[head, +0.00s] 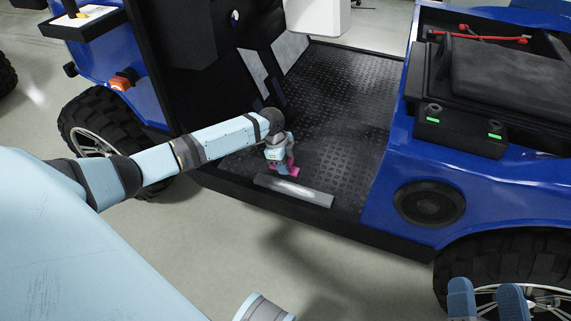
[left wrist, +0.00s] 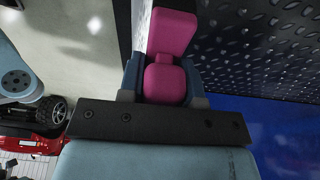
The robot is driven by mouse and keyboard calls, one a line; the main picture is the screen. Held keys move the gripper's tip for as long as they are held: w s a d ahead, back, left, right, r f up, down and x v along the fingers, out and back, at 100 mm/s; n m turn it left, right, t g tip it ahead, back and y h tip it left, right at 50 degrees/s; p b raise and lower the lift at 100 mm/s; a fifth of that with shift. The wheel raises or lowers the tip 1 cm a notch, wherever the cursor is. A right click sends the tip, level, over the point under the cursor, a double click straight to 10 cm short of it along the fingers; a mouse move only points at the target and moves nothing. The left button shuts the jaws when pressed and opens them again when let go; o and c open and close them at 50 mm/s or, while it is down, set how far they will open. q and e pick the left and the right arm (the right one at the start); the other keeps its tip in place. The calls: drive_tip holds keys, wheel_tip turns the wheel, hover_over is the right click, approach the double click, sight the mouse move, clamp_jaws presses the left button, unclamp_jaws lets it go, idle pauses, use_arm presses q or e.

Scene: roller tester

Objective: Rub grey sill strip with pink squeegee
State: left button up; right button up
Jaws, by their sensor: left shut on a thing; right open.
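The grey sill strip (head: 310,195) lies along the near edge of the vehicle's black floor in the head view, with a pale whitish smear on its middle. My left gripper (head: 281,166) is just above and behind the strip's left half, shut on the pink squeegee (head: 293,171). The left wrist view shows the pink squeegee (left wrist: 172,35) between the dark blue fingers. I cannot tell whether the squeegee touches the strip. My right gripper (head: 486,284) is open and empty at the lower right, before the rear wheel.
The black textured floor (head: 345,105) around the strip is clear. The blue rear body (head: 410,170) with a round speaker-like disc bounds it on the right. A black upright panel (head: 195,95) stands on the left. A black box with green marks (head: 460,130) sits by the seat.

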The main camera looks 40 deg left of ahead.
use_arm(q)
wheel_tip(320, 180, down, 4)
drive_tip(key=b, duration=0.4)
use_arm(e)
wheel_tip(320, 180, down, 6)
drive_tip(key=f+g, duration=0.1)
drive_tip(key=g, duration=0.1)
use_arm(q)
drive_tip(key=shift+s+r+p, duration=0.1)
drive_tip(key=shift+r+p, duration=0.15)
drive_tip(key=shift+p, duration=0.15)
drive_tip(key=shift+s+d+p, duration=0.25)
drive_tip(key=shift+s+p, duration=0.75)
drive_tip(key=shift+p, duration=0.25)
drive_tip(key=shift+s+d+f+p, duration=0.1)
drive_tip(key=shift+s+d+p, duration=0.05)
drive_tip(key=shift+s+p, duration=0.3)
use_arm(e)
wheel_tip(320, 180, up, 6)
drive_tip(key=t, duration=0.1)
drive_tip(key=shift+t, duration=0.4)
use_arm(q)
drive_tip(key=shift+f, duration=0.35)
drive_tip(key=shift+w, duration=0.15)
